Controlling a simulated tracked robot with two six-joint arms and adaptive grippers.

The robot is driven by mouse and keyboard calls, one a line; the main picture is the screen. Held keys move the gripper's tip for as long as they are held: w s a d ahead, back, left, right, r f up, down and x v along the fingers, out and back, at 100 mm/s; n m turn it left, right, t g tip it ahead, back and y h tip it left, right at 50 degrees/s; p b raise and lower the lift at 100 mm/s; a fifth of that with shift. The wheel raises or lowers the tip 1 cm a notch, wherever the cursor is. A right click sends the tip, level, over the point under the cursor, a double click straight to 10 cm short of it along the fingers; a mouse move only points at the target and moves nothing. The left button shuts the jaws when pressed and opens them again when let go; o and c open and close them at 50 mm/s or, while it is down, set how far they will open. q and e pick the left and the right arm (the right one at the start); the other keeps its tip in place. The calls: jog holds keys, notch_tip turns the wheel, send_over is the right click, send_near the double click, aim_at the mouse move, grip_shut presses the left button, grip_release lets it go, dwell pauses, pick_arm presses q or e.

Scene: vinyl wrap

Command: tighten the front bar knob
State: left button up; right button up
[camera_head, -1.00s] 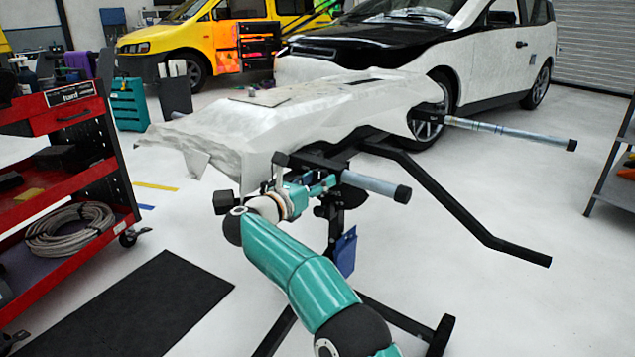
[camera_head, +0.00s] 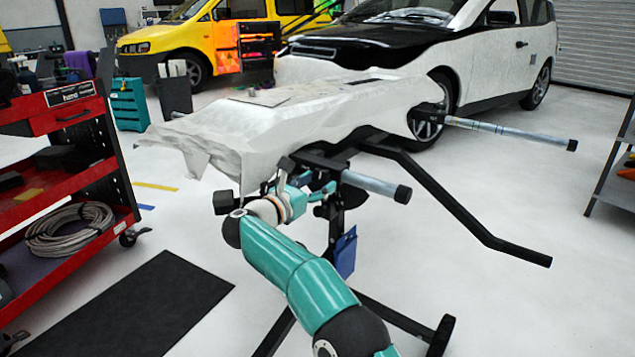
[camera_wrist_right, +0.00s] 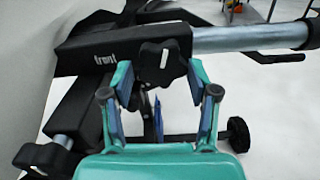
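The front bar knob (camera_wrist_right: 162,63) is a black lobed knob on the dark bracket marked "front" (camera_wrist_right: 105,58), seen in the right wrist view. My right gripper (camera_wrist_right: 160,80) is open, with one teal finger on each side of the knob's lower part. I cannot tell whether the fingers touch it. In the head view my right gripper (camera_head: 312,192) is under the near end of the stand, and the knob cannot be made out there. The front bar, a grey tube (camera_wrist_right: 245,38) with a black end cap, runs right from the bracket. My left gripper is not in view.
A white-covered panel (camera_head: 290,115) lies on the stand above my gripper. Another black knob (camera_wrist_right: 42,158) is at lower left in the wrist view. A bent black stand arm (camera_head: 470,215) reaches right. A red tool cart (camera_head: 75,120) stands left.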

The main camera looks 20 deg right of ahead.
jog(key=shift+o, duration=0.7)
jog(key=shift+r, duration=0.25)
jog(key=shift+s, duration=0.1)
jog(key=v, duration=1.2)
